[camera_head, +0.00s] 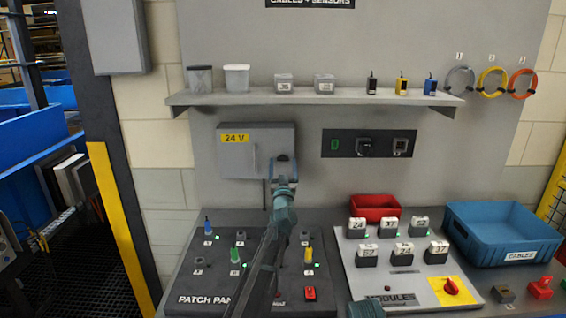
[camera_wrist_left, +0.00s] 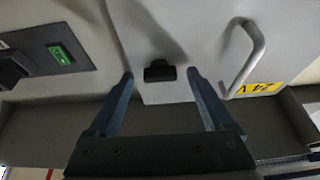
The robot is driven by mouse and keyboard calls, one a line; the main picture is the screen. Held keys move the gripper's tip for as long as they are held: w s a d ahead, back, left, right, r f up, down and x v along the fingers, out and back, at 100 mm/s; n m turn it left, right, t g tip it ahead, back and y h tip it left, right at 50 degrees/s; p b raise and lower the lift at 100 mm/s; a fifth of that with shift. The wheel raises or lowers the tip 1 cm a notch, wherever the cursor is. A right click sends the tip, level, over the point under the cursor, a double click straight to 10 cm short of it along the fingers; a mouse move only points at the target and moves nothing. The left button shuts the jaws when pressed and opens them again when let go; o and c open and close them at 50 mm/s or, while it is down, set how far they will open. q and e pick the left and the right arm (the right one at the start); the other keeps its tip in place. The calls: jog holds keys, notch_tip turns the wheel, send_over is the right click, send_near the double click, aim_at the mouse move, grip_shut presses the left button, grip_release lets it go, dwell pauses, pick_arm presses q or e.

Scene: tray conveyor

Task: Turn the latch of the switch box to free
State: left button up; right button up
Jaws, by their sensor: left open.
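The switch box (camera_head: 232,164) is a grey wall box with a yellow "24 V" label and a vertical handle; its door is shut. In the left wrist view the box (camera_wrist_left: 205,30) appears upside down. Its latch (camera_wrist_left: 160,71) is a small black piece near the door's edge, lying crosswise in that view. My left gripper (camera_head: 284,166) is at the box's right part and hides some of it. In the left wrist view its fingers (camera_wrist_left: 160,76) are open, one on each side of the latch, without visible contact.
A switch panel (camera_head: 339,144) is on the wall right of the box. A shelf (camera_head: 300,98) with small containers runs above. Below are the patch panel (camera_head: 200,285), the modules board (camera_head: 350,275), a red bin (camera_head: 375,210) and a blue crate (camera_head: 505,255).

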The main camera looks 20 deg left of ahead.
pick_arm(q)
jog(key=shift+w, duration=0.15)
grip_shut()
dwell(0.4)
